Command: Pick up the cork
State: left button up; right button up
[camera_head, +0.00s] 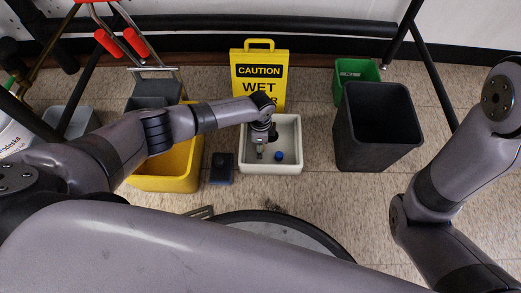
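My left arm reaches in from the left, and my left gripper (260,153) points down over the white bin (271,168). The gripper is small and seen from above, so I cannot tell whether its fingers are open or shut. I cannot make out a cork clearly; it may be hidden under or behind the gripper. A small blue round thing (279,156) lies in the white bin, just right of the gripper and apart from it. My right arm shows at the right edge, but its gripper is out of view.
A yellow caution sign (259,75) stands behind the white bin. A yellow bucket (164,183) and a small dark block (221,170) are to its left. A black bin (376,164) and a green bin (356,70) are to its right. Tiled floor is clear between the white and black bins.

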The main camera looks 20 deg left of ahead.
pick_arm(q)
jog(key=shift+c, duration=0.2)
jog(key=c, duration=0.8)
jog(key=shift+o, duration=0.2)
